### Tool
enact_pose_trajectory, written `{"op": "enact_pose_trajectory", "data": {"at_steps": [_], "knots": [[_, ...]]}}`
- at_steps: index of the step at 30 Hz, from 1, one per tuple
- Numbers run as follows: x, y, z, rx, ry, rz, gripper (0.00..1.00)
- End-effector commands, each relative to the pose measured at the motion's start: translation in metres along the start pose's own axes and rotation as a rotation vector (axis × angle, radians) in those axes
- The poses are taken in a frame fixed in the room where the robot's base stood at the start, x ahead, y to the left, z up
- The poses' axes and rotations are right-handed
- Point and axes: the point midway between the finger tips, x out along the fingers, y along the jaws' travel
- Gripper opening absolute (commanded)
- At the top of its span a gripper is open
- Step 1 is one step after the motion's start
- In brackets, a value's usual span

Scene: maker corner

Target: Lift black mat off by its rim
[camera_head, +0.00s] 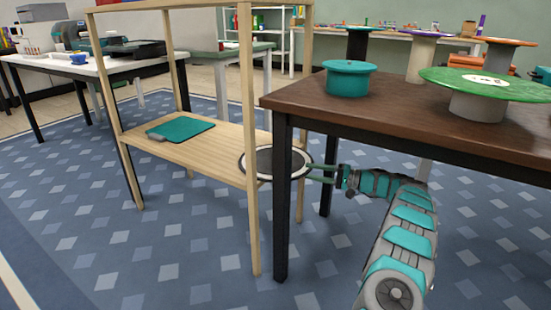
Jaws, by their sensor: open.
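The black mat (268,162) is a round dark disc with a pale rim, at the right end of a low wooden shelf (212,160). Part of it reaches past the shelf's right end. A shelf post and a dark table leg stand close to it, and I cannot tell the exact overlap. My gripper (312,173) comes from the right, below the dark table. Its teal fingers are open, with the tips at the mat's right rim. I cannot tell whether they touch the rim or have it between them.
A teal board (184,127) lies on the shelf's left part. The dark table (400,110) above my arm holds a teal spool (348,80) and a green-topped spool (485,85). Table legs and wooden posts stand close around the mat. Blue patterned carpet is open in front.

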Motion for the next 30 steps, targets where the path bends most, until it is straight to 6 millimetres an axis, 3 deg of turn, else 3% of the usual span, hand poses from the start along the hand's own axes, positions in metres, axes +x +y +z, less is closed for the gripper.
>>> {"op": "enact_pose_trajectory", "data": {"at_steps": [11, 21, 27, 30], "knots": [[0.032, 0.004, 0.000, 0.001, 0.000, 0.001, 0.42], [0.075, 0.008, 0.001, 0.000, -0.003, 0.001, 0.42], [0.077, 0.007, 0.000, 0.001, -0.001, 0.001, 0.42], [0.076, 0.007, 0.000, 0.000, -0.001, 0.001, 0.34]]}}
